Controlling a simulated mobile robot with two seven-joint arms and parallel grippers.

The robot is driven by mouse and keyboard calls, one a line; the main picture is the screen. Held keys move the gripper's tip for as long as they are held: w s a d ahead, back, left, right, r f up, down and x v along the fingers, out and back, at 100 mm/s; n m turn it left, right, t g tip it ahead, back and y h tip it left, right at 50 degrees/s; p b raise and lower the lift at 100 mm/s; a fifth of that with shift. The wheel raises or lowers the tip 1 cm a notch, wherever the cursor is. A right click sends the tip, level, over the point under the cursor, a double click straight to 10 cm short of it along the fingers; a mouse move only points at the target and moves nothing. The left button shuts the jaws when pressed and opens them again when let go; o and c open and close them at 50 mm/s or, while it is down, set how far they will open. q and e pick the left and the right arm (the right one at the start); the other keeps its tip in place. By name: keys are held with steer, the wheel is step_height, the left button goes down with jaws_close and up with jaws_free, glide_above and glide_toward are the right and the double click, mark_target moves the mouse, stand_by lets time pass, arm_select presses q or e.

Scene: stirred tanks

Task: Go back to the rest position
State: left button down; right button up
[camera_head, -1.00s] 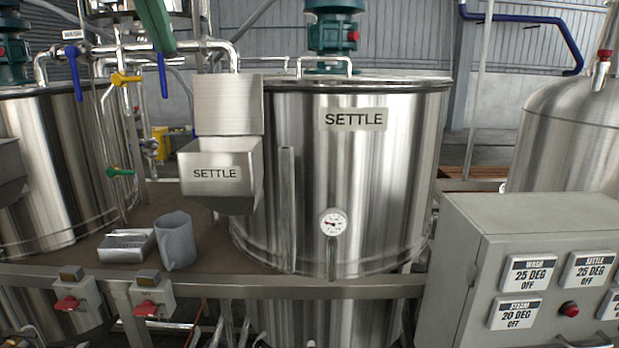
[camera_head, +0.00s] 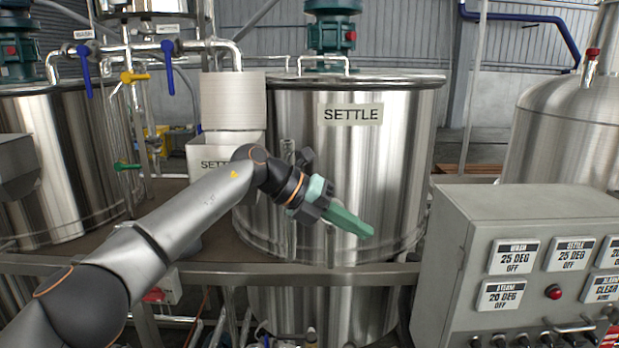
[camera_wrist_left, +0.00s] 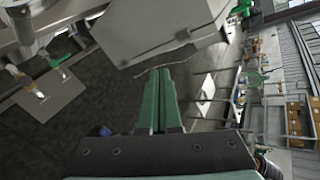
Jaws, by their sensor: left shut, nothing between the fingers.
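My left gripper (camera_head: 352,222) reaches in from the left in the head view, in front of the lower part of the SETTLE tank (camera_head: 385,170). Its green fingers are together and hold nothing. In the left wrist view the fingers (camera_wrist_left: 160,75) lie side by side, with floor and a grey box-shaped body beyond them. My left forearm hides part of the SETTLE hopper (camera_head: 195,150) and the bench below it. My right gripper is not in view.
A grey control panel (camera_head: 470,215) with temperature labels stands at the right. A steel rail (camera_head: 390,275) runs in front of the tanks. Valves with blue handles (camera_head: 168,65) and a yellow handle (camera_head: 133,77) are at the upper left. Another tank (camera_head: 45,160) stands at the left.

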arm_select(q)
steer(key=s+d+f+n+t+h, duration=0.1)
steer(key=s+d+f+n+h, duration=0.5)
steer(key=f+h, duration=0.25)
steer(key=s+a+f+n+t+y, duration=0.1)
steer(key=a+f+n+t+y, duration=0.4)
steer(key=a+f+n+t, duration=0.5)
steer(key=s+a+f+n+t+y, duration=0.1)
steer(key=a+f+n+t+y, duration=0.35)
steer(key=f+n, duration=0.65)
steer(key=s+a+f+n+g+y, duration=0.3)
steer(key=s+a+f+n, duration=0.3)
steer(key=s, duration=0.5)
steer(key=s+a+f+n+g+y, duration=0.4)
steer(key=s+a+f+n+y, duration=0.1)
steer(key=s+a+f, duration=0.5)
steer(key=shift+s+a+f+n, duration=0.3)
steer(key=shift+s+f+n, duration=0.1)
steer(key=shift+s, duration=0.85)
